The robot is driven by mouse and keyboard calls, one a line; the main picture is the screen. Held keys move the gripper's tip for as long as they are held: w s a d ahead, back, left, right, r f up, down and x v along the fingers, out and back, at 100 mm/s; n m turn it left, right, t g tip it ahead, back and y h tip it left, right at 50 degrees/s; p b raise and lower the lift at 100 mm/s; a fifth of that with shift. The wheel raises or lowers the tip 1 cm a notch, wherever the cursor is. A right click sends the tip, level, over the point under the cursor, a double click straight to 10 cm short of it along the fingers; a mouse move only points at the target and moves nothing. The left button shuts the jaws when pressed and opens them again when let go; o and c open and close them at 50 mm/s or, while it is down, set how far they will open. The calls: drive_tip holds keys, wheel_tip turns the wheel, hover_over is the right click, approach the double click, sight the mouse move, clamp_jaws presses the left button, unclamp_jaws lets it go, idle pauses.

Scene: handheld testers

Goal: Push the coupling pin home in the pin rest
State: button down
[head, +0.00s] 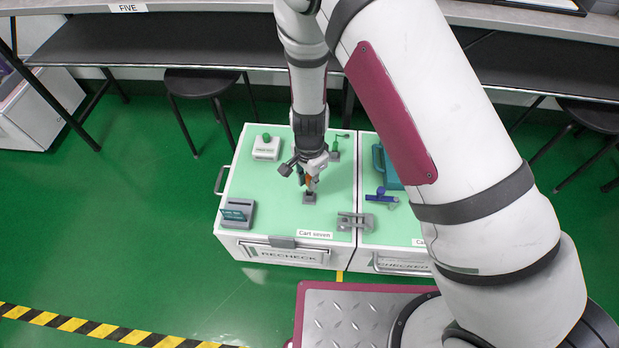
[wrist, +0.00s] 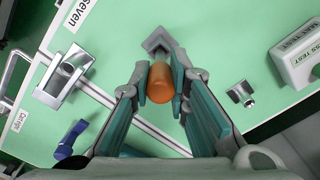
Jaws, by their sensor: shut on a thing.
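In the head view my gripper (head: 312,182) points down over the left cart top, with a little of the orange pin (head: 309,181) showing. The pin rest looks to be the small grey square block (head: 309,199) directly under the pin; it also shows just beyond the fingertips in the wrist view (wrist: 156,40). The pin's lower end is hidden, so I cannot tell how deep it sits.
A blue tool (head: 381,195) lies on the right cart.

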drive_tip(key=shift+f+b, duration=0.95)
drive_tip(key=shift+f, duration=0.55)
drive_tip(key=c, duration=1.4)
unclamp_jaws()
drive_tip(key=shift+c, duration=0.2)
wheel_tip(320, 180, up, 11)
drive_tip(key=shift+f, duration=0.2)
drive_tip(key=shift+r, duration=0.75)
